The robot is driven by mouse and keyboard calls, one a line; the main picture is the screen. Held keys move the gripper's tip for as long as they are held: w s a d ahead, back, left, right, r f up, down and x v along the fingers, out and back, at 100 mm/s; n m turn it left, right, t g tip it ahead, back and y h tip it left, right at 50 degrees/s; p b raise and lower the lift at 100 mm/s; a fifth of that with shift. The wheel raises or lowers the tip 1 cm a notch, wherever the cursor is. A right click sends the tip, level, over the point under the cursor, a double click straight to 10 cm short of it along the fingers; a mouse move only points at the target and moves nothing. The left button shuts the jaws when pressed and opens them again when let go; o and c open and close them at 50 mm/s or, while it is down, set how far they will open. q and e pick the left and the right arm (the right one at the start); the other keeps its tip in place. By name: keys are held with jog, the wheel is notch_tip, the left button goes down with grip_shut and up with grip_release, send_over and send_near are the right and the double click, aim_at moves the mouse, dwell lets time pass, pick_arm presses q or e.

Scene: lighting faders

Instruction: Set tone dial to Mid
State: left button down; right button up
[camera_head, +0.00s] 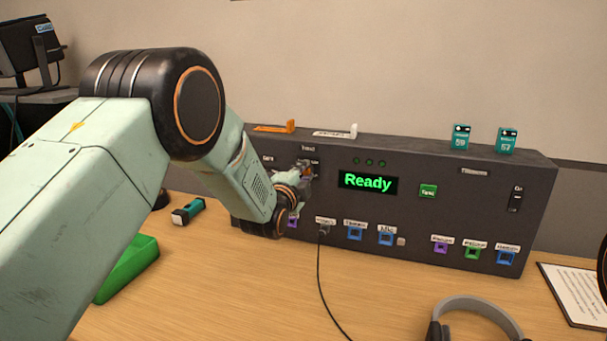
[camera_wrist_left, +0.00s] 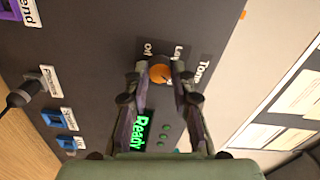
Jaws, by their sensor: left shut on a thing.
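The orange tone dial (camera_wrist_left: 161,74) sits on the front of the dark control panel (camera_head: 440,205), under the label "Tone" in the left wrist view. My left gripper (camera_wrist_left: 160,66) is shut on the dial, with one finger on each side of it. In the head view, my left gripper (camera_head: 304,172) is at the panel's upper left and hides most of the dial. Small white position labels stand beside the dial in the wrist view, partly cut off by the fingers. Which one the dial points at I cannot tell. My right gripper is not in view.
A green "Ready" display (camera_head: 368,181) and a green button (camera_head: 428,191) are right of the dial. Coloured sockets line the panel's lower edge; a black cable (camera_head: 321,270) is plugged into one. Headphones (camera_head: 475,315), a green tray (camera_head: 128,268) and papers (camera_head: 580,292) lie on the table.

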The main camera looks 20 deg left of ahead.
pick_arm(q)
jog(key=shift+r+m, duration=0.2)
jog(key=shift+m, duration=0.9)
jog(key=shift+w, duration=0.1)
jog(key=c, duration=1.1)
grip_release()
jog(key=shift+f, duration=0.15)
jog(key=s, duration=1.2)
jog(key=shift+a, duration=0.25)
